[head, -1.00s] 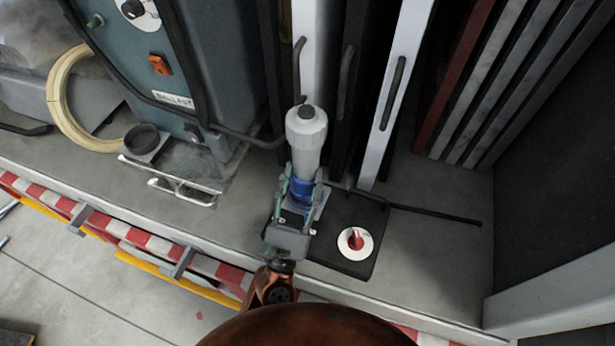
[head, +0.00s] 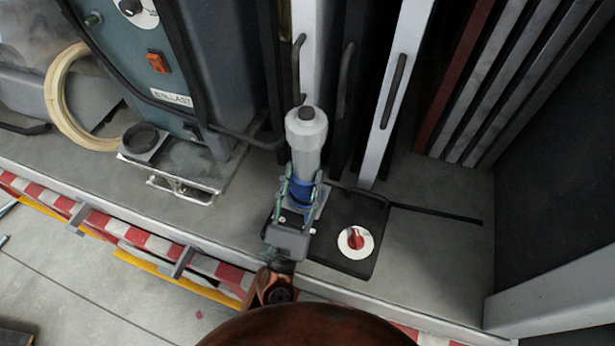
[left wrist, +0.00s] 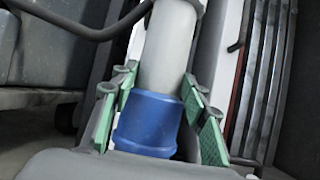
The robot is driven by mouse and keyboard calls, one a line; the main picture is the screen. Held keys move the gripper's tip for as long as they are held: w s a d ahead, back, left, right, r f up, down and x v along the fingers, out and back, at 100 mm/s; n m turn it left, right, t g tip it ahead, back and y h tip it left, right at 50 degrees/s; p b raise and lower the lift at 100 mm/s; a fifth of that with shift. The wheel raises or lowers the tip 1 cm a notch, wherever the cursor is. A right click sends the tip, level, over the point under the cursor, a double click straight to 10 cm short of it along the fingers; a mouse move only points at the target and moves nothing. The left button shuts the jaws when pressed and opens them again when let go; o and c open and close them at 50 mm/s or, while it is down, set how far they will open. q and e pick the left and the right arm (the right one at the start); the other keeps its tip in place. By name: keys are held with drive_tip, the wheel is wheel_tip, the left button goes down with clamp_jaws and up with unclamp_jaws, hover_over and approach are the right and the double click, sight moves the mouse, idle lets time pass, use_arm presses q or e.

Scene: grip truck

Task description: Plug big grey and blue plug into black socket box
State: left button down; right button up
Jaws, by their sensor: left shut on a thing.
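The big plug (head: 306,138) has a grey body and a blue collar and stands roughly upright over the left part of the black socket box (head: 368,217). In the left wrist view the plug's blue collar (left wrist: 148,125) sits between the green-padded fingers (left wrist: 160,108). The plug's lower end and the socket opening are hidden by the gripper, so I cannot tell how they meet. My right gripper is not in view.
A teal ballast unit (head: 170,70) stands at left with a cream hose coil (head: 62,105) beside it. White and black panels with handles (head: 394,90) stand close behind the plug. A black cable (head: 435,213) runs right from the box. The truck bed is clear at right.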

sight(302, 171)
use_arm(q)
drive_tip(key=shift+f+b, duration=0.45)
drive_tip(key=shift+f, duration=0.15)
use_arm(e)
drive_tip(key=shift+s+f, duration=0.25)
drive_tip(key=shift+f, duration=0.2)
use_arm(q)
drive_tip(key=shift+r, duration=0.1)
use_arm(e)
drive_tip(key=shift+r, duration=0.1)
use_arm(q)
drive_tip(key=shift+r+p, duration=2.05)
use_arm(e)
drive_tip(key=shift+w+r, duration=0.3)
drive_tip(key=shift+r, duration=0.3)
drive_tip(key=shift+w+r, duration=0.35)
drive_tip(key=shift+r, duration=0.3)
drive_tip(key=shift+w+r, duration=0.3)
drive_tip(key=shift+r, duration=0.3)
use_arm(q)
drive_tip(key=shift+f, duration=0.1)
drive_tip(key=shift+f, duration=0.1)
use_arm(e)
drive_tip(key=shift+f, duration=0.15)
use_arm(q)
drive_tip(key=shift+f, duration=0.2)
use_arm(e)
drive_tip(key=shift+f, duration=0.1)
